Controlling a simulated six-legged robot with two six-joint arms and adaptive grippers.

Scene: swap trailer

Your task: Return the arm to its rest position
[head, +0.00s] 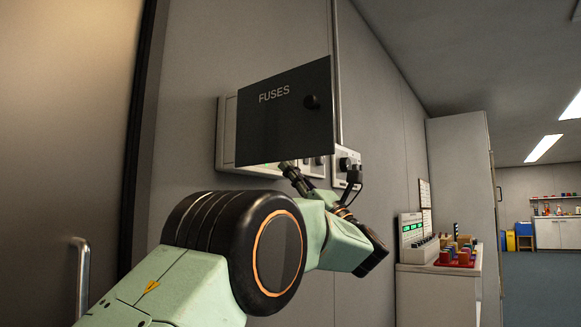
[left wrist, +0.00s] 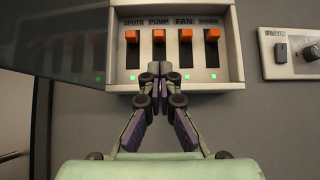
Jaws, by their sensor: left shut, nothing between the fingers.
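My left arm reaches in from the left in the head view, and its gripper (head: 292,172) is just below the dark fuse box door. In the left wrist view the left gripper (left wrist: 154,68) is shut and empty, its tips in front of the lower part of the switch panel (left wrist: 232,88). The panel has orange switches labelled SPOTS, PUMP, FAN and one I cannot read, all in the upper position, with green lights beneath. The fuse box door (head: 285,125), marked FUSES, stands open and hides most of the box (head: 225,135). My right gripper is not in view.
A control plate with a knob (head: 346,162) is on the wall right of the door; it also shows in the left wrist view (left wrist: 290,52). A cabinet (head: 437,290) with coloured blocks stands further right. A metal handle (head: 80,270) is at far left. Open floor lies at far right.

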